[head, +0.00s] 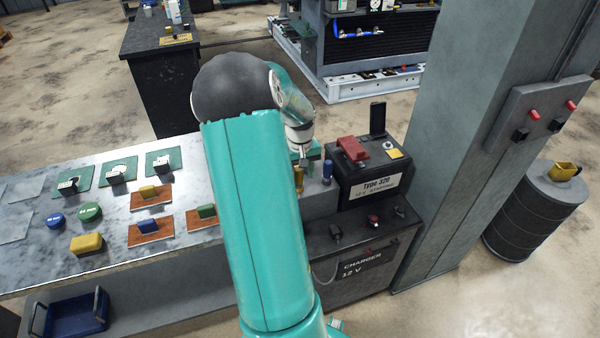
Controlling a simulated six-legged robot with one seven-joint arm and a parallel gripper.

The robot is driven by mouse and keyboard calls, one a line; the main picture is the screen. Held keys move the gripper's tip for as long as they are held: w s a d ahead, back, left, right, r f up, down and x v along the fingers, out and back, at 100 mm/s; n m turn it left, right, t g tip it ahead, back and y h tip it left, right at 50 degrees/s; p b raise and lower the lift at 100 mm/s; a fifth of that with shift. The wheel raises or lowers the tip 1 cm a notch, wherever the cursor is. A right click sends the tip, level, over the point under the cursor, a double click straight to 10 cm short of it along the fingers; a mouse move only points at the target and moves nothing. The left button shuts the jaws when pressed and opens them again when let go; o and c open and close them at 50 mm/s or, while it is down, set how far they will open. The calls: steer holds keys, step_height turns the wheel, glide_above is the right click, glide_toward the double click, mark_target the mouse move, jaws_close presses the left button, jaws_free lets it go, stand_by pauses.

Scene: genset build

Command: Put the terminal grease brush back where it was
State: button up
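My teal arm reaches from the bottom of the head view over the metal workbench and hides part of it. My gripper (303,161) points down at the bench's right end, just left of the black battery labelled "Type 320" (373,186). It is small and partly hidden, so I cannot tell whether its fingers are open or shut. A small yellow-brown upright piece (298,179) shows right below it, and a small blue upright piece (327,169) stands to its right. I cannot tell which, if either, is the terminal grease brush, or whether the gripper touches one.
The battery, with a red cover (353,149) and a dark upright device (377,118), sits on the 12 V charger (362,258). A grey pillar (455,130) stands close to its right. Green and orange pads with small blocks lie left of my arm. A blue bin (78,312) sits below.

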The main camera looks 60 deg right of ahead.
step_height(320, 180, up, 12)
steer(key=w+a+r+n+t, duration=0.1)
steer(key=w+a+r, duration=0.25)
steer(key=a, duration=0.25)
steer(key=w+a+r+n+t, duration=0.1)
steer(key=w+a+r, duration=0.1)
steer(key=w+a, duration=0.4)
steer(key=w+a+r+n+t, duration=0.1)
steer(key=a+r, duration=0.1)
steer(key=a, duration=0.6)
steer(key=w+a+r+n, duration=0.1)
steer(key=a+r, duration=0.1)
steer(key=a, duration=0.5)
steer(key=s+a+n+t, duration=0.1)
steer(key=s+a+n, duration=0.1)
steer(key=a, duration=0.8)
steer(key=s+a+n+t, duration=0.1)
steer(key=s+a+n, duration=0.2)
steer(key=a, duration=0.8)
steer(key=shift+s+a+r+t, duration=0.3)
steer(key=shift+s+r, duration=0.1)
steer(key=shift+s, duration=0.65)
